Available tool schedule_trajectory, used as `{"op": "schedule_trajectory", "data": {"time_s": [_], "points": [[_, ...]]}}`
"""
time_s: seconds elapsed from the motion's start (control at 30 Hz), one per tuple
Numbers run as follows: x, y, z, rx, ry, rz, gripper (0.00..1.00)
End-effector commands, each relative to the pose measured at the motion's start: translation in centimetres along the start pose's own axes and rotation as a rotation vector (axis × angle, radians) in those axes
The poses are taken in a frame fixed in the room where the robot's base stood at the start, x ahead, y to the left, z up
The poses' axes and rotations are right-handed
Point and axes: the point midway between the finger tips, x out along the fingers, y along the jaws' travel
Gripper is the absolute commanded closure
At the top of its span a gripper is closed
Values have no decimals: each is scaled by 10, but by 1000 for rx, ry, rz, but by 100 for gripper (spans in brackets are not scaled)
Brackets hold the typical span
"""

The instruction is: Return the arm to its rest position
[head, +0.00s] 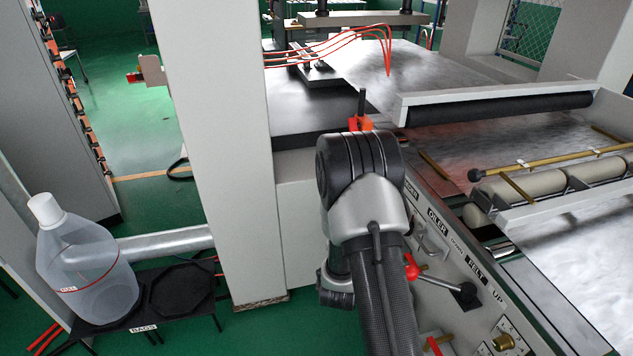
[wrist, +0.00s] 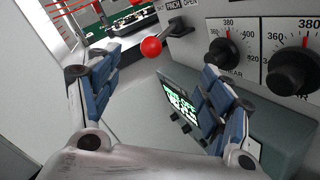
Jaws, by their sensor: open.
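My arm (head: 368,200) reaches up and forward in front of the machine in the head view. The gripper at its end is hidden there behind the arm. In the wrist view my gripper (wrist: 150,105) is open, with two blue-padded fingers spread apart and nothing between them. Beyond the fingers are a red ball-ended lever (wrist: 152,46) and a grey control box with a lit green display (wrist: 182,104). The right finger overlaps part of that box in the picture. I cannot tell whether it touches.
A panel with black dials (wrist: 290,70) stands at the right in the wrist view. In the head view, a grey pillar (head: 210,130) rises left of my arm, and labelled controls (head: 440,240) lie to its right. A large plastic bottle (head: 85,265) stands on a black stand at lower left.

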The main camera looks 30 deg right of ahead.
Motion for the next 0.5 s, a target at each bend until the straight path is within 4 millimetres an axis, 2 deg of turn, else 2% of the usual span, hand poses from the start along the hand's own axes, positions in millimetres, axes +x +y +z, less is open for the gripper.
{"op": "schedule_trajectory", "data": {"time_s": [0.17, 0.27, 0.37, 0.47, 0.5], "points": [[0, 0, 2, 0, -4, -3, 27], [2, 2, 22, 3, -48, -36, 27], [-1, 3, 69, 17, -147, -131, 27], [-19, -2, 131, 67, -275, -285, 27], [-31, -7, 154, 101, -322, -356, 27]]}}
